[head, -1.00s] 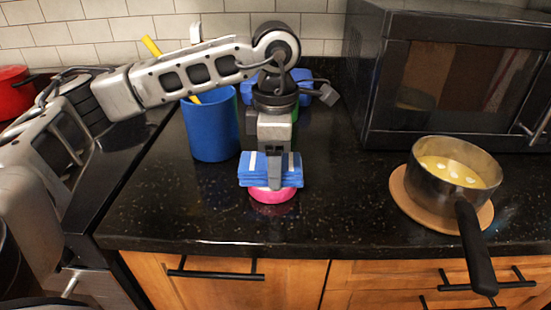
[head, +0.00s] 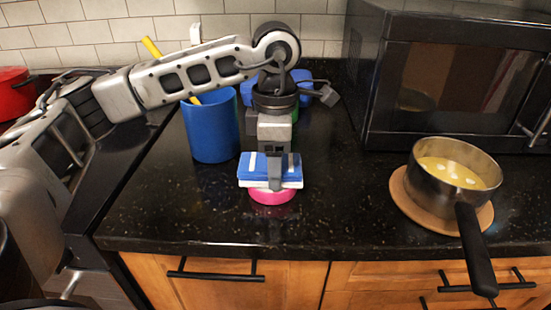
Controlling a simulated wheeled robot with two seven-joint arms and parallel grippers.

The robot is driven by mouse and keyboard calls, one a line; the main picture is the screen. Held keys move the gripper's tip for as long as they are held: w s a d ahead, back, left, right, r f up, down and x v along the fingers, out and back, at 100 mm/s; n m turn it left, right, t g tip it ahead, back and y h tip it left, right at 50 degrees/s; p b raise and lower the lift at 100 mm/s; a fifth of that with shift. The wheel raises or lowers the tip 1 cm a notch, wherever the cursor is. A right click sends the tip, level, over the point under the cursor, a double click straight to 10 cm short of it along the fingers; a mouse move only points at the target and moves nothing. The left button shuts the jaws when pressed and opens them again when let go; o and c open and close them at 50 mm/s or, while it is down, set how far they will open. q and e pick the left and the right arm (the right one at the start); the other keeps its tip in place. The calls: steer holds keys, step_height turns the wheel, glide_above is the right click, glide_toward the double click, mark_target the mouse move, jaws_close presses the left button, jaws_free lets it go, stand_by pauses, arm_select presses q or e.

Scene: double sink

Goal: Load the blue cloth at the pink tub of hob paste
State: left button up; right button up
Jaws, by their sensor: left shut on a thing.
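The blue cloth (head: 256,165) is a folded pad with white stripes. My left gripper (head: 277,170) points down from above and is shut on it. The pink tub of hob paste (head: 272,197) stands on the black counter directly under the cloth. A pale layer shows between the cloth and the pink side of the tub. The cloth and gripper hide most of the tub's top, so I cannot tell whether the cloth touches the paste. My right gripper is not in view.
A blue cup (head: 211,127) holding a yellow-handled tool stands left of the tub. Blue objects (head: 306,91) are partly hidden behind my arm. A saucepan (head: 455,175) sits on a round wooden board (head: 404,205) at right, before a microwave (head: 450,85). Counter between tub and saucepan is clear.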

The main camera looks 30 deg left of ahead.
arm_select(q)
steer(key=shift+r+p, duration=2.1)
steer(key=shift+r, duration=1.3)
